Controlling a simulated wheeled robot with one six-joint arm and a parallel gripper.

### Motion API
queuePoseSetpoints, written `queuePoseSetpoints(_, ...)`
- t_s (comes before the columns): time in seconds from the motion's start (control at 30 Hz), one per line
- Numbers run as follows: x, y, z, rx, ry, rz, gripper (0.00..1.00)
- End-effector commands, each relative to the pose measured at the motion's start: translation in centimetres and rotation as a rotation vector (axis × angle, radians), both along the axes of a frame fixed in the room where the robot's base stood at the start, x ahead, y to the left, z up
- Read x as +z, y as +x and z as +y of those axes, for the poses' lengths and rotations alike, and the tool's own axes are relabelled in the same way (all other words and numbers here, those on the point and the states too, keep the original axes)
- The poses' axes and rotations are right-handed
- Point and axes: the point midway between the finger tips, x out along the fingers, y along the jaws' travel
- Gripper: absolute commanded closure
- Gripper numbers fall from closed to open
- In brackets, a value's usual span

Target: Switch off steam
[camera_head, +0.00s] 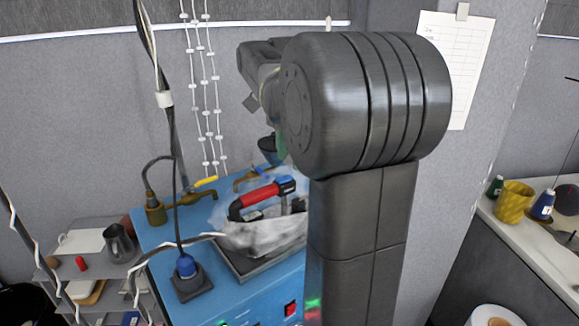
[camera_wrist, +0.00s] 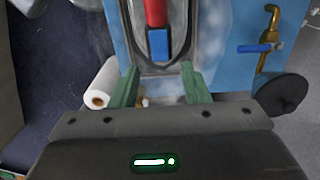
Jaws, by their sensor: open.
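A steam iron with a red handle (camera_head: 262,195) sits on a dark rest on the blue station (camera_head: 155,238), with pale, steam-like haze around it. The iron (camera_wrist: 157,42) also shows at the top of the wrist view. A brass valve with a yellow handle (camera_head: 205,182) stands at the station's back left. A second brass valve (camera_head: 243,181) is partly hidden by my arm; a brass valve with a blue handle (camera_wrist: 262,47) shows at right in the wrist view. My gripper (camera_wrist: 159,88) is open and empty, its green fingers apart, left of that valve. In the head view my arm mostly hides it.
A red switch (camera_head: 291,308) is on the station's front. A white roll (camera_wrist: 101,84) lies left of my fingers and a dark round part (camera_wrist: 283,95) lies right. Shelves (camera_head: 95,262) stand at left.

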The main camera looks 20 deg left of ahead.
Motion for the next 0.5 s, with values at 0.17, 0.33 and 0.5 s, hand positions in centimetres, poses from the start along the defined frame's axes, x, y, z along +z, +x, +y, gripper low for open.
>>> queuePoseSetpoints(0.17, -2.5, 0.0, 0.0, 0.0, -0.002, 0.003, 0.58)
queuePoseSetpoints(0.33, -3.4, 0.0, 0.0, 0.0, -0.001, 0.001, 0.58)
queuePoseSetpoints(0.5, -3.5, 0.0, 0.0, 0.0, 0.0, 0.0, 0.58)
